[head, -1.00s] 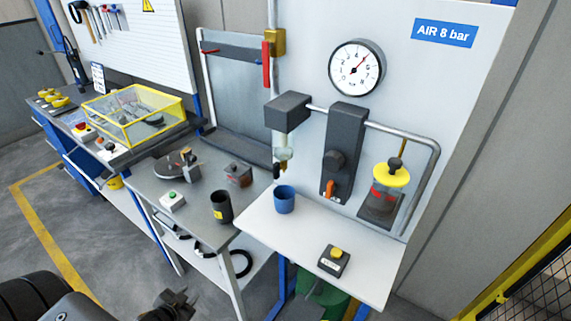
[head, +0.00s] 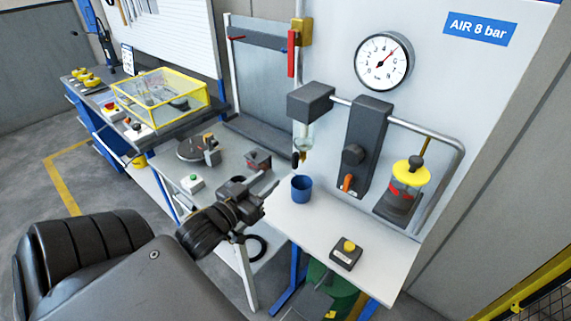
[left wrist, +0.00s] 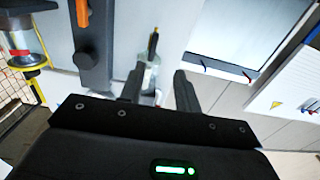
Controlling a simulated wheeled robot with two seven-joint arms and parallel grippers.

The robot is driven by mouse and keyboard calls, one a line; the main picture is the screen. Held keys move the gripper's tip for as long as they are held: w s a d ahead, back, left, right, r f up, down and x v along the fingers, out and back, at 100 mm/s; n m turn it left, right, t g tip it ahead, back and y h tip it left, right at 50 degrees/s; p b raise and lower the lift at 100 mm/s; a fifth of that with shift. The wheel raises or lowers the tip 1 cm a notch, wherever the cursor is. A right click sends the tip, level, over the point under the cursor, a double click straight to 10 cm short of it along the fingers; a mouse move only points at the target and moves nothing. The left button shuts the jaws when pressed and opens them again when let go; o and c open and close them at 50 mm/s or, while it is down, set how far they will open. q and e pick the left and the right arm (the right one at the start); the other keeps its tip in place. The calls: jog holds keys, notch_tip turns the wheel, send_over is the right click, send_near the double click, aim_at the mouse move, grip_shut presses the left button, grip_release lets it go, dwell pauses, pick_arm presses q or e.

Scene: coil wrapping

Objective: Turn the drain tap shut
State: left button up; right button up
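The drain tap (head: 295,160) is a small black lever with a brass-coloured part, hanging under the clear filter bowl (head: 303,134) on the air panel. The lever's exact angle is too small to tell. My right gripper is not in view.
A blue cup (head: 301,188) stands on the white shelf (head: 300,225) below the tap. An orange handle (head: 347,183) and a yellow-topped jar (head: 408,178) are to the right. A black cup is partly hidden behind my left gripper.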

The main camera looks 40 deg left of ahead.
aim_at(293, 161)
pick_arm(q)
jog(key=shift+m+h, duration=0.3)
jog(key=w+b, duration=0.1)
jog(key=w, duration=0.1)
jog(key=w+b, duration=0.1)
jog(key=w, duration=0.1)
jog(key=w+b, duration=0.2)
jog(key=shift+w+d+r, duration=0.1)
jog(key=shift+d+r, duration=0.2)
jog(key=shift+d, duration=0.1)
jog(key=shift+w+r+p, duration=0.1)
jog(key=shift+w+p, duration=0.5)
jog(key=shift+w, duration=0.75)
jog(key=shift+c, duration=0.2)
